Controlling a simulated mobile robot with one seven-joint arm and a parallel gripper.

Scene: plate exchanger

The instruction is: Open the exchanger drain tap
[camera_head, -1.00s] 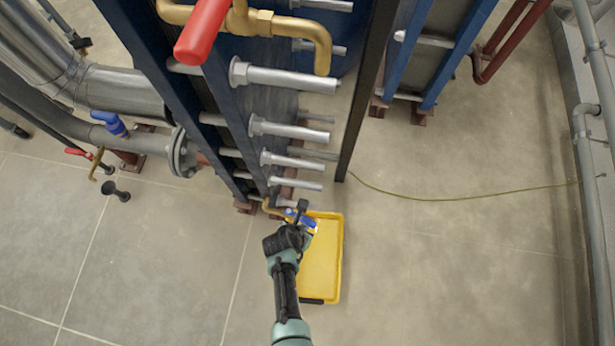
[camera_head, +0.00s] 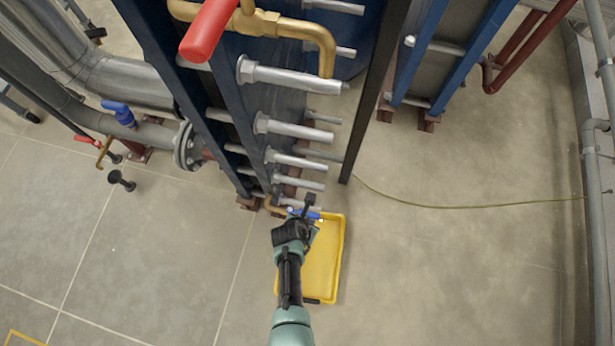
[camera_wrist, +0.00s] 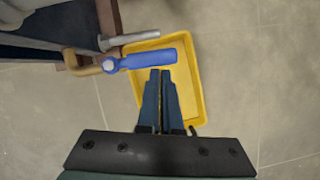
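The drain tap is a brass elbow (camera_wrist: 88,66) low on the exchanger with a blue lever handle (camera_wrist: 148,60). In the wrist view the lever points right, over the yellow tray (camera_wrist: 197,108). In the head view the lever (camera_head: 309,215) is partly hidden by my gripper (camera_head: 306,204). In the wrist view my gripper (camera_wrist: 160,75) has its fingers together with nothing seen between them. The fingertips are right at the lever's near side, close to its free end; I cannot tell whether they touch.
The tray (camera_head: 337,262) lies on the floor under the tap. Several metal bolts (camera_head: 292,77) stick out above it. A large red handle (camera_head: 210,28) on brass pipe is at the top. Another blue-handled valve (camera_head: 119,113) is at left. Floor to the right is open, with a thin hose (camera_head: 440,207).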

